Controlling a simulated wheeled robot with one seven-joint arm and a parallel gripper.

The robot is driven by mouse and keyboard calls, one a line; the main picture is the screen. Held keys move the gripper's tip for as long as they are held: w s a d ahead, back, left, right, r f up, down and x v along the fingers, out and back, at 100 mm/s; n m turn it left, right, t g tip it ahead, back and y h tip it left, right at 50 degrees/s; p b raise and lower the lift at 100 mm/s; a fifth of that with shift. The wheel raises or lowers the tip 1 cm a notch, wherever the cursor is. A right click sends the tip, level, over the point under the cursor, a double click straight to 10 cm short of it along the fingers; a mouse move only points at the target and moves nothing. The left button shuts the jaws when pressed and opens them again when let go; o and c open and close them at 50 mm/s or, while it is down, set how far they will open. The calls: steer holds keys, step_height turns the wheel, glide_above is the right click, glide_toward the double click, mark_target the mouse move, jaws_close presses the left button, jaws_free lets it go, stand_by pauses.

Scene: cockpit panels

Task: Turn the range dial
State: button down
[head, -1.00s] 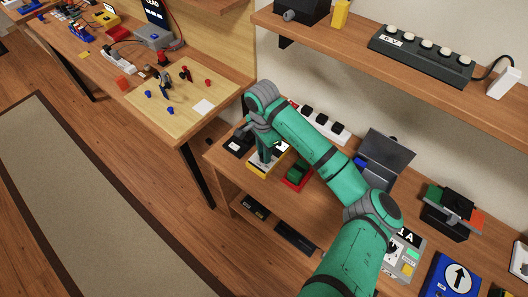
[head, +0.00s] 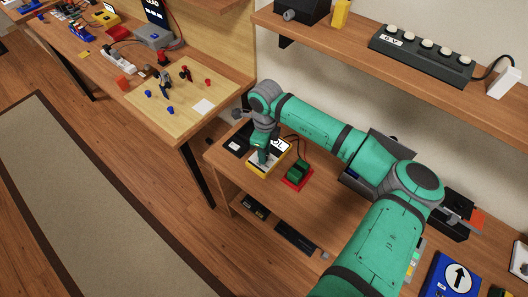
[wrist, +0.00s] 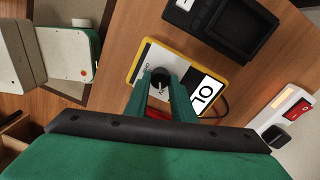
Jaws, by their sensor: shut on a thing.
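The range dial (wrist: 160,78) is a small dark round knob with a pale mark, on the face of a yellow-edged meter (wrist: 136,72) with a white display. In the wrist view my gripper (wrist: 161,80) has its two green fingers on either side of the dial, shut on it. In the head view the meter (head: 254,166) lies on the wooden bench, and my gripper (head: 262,160) points down over it. The arm hides part of the meter there, and the dial itself is not clear in that view.
A black device (head: 237,146) lies just left of the meter, and a red-based green block (head: 297,172) lies just right. A power strip with a red switch (wrist: 295,108) shows at the right of the wrist view. Bare wood lies in front of the green block.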

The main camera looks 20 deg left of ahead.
steer(key=m, duration=0.4)
steer(key=shift+s+d+m, duration=0.1)
steer(key=shift+m, duration=2.7)
steer(key=c, duration=1.5)
jaws_free()
step_height(320, 180, up, 11)
steer(key=shift+d+f, duration=0.1)
